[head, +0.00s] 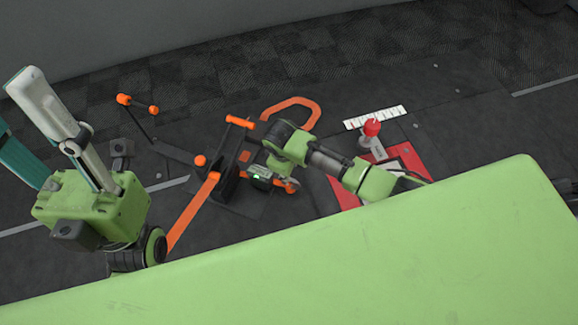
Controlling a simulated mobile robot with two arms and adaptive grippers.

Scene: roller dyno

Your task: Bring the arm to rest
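My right arm comes in from the right and reaches over the floor equipment. Its wrist end, with my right gripper (266,172), hangs over the black and orange frame (230,180); the fingers are too small and covered to tell open from shut, and I see no object held. My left arm stands at the left, with a green joint housing and a pale link rising toward the upper left. Its gripper does not show.
An orange loop (312,105) lies beyond the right wrist. A red knob (372,127) stands on a grey bracket by a red plate (408,158), near a white marked strip (376,117). A thin black rod with orange balls (124,100) stands left. Dark floor is clear at upper right.

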